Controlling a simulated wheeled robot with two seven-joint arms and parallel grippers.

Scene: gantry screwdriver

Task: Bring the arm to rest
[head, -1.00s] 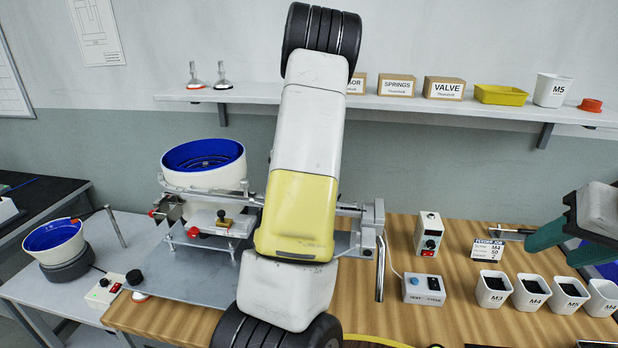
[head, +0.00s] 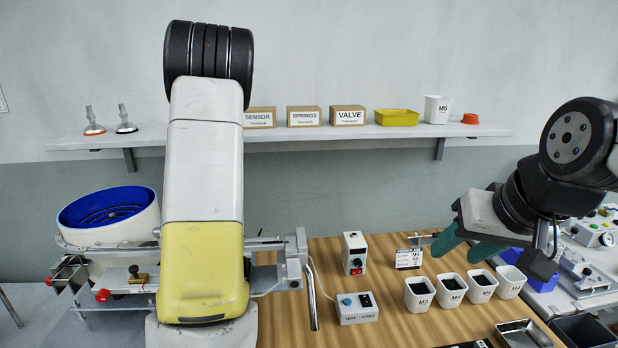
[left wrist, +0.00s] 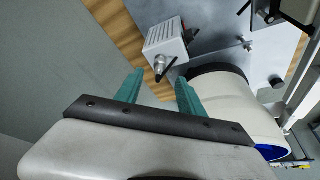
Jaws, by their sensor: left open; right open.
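My left arm (head: 205,160), white and yellow with black joints, stands upright across the left of the head view and hides part of the feeder. Its gripper is out of the head view. In the left wrist view my left gripper (left wrist: 160,78) has its two teal fingers apart with nothing between them. A grey box with a round fitting (left wrist: 168,45) lies beyond the fingertips. My right gripper (head: 460,246) hangs at the right of the head view, above the back of the wooden bench, behind the cups. Its teal fingers are apart and hold nothing.
A white bowl feeder with blue inside (head: 108,222) stands left, and its side shows close to the left gripper (left wrist: 235,100). White cups (head: 418,292) stand in a row on the bench (head: 385,325). A shelf (head: 290,136) with boxes runs along the wall.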

